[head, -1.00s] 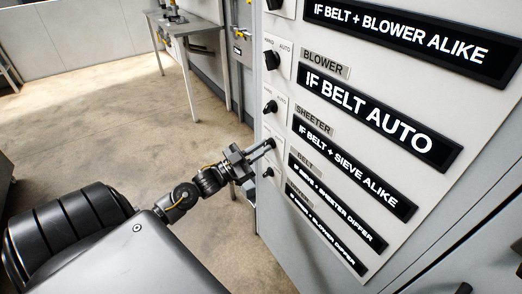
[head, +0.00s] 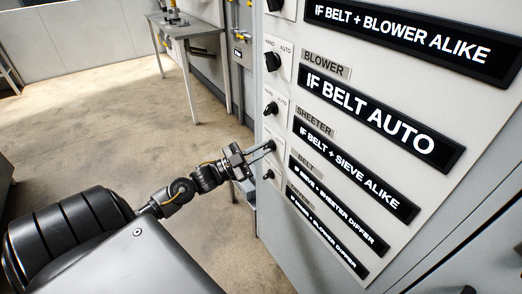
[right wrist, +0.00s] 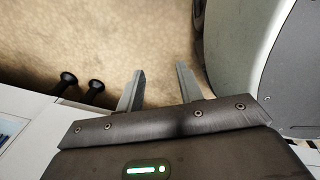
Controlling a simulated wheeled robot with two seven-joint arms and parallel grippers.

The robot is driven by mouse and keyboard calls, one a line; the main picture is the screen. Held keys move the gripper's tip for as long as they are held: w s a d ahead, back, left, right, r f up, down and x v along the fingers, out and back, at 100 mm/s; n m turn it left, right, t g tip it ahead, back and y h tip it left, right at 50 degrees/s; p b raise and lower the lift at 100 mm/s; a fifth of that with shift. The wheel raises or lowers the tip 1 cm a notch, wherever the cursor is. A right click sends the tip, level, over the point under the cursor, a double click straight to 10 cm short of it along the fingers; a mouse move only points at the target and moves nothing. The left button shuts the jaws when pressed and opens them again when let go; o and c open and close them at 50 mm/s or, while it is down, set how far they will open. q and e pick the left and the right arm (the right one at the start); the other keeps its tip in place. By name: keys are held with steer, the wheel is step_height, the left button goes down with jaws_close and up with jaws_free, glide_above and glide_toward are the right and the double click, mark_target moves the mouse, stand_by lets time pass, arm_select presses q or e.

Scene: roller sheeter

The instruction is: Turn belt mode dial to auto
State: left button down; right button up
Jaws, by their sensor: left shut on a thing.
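The white panel (head: 440,190) on the right carries a column of black dials with HAND and AUTO marks. The belt dial (head: 271,145) is in the row of the small BELT label (head: 307,162). My left gripper (head: 268,148) reaches it from the left, its two thin fingers shut on the knob. The fingers partly hide the dial, and I cannot tell which way it points. My right gripper (right wrist: 160,85) shows only in the right wrist view, open and empty above the floor.
The sheeter dial (head: 271,108) is close above my left gripper and another dial (head: 268,174) close below. Black placards (head: 380,118) line the panel; one reads IF BELT AUTO. A table (head: 185,28) stands at the back.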

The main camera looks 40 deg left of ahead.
arm_select(q)
steer(key=c, duration=1.5)
jaws_free()
steer(key=shift+o, duration=0.2)
steer(key=shift+s, duration=0.1)
arm_select(e)
steer(key=shift+w+a, duration=0.1)
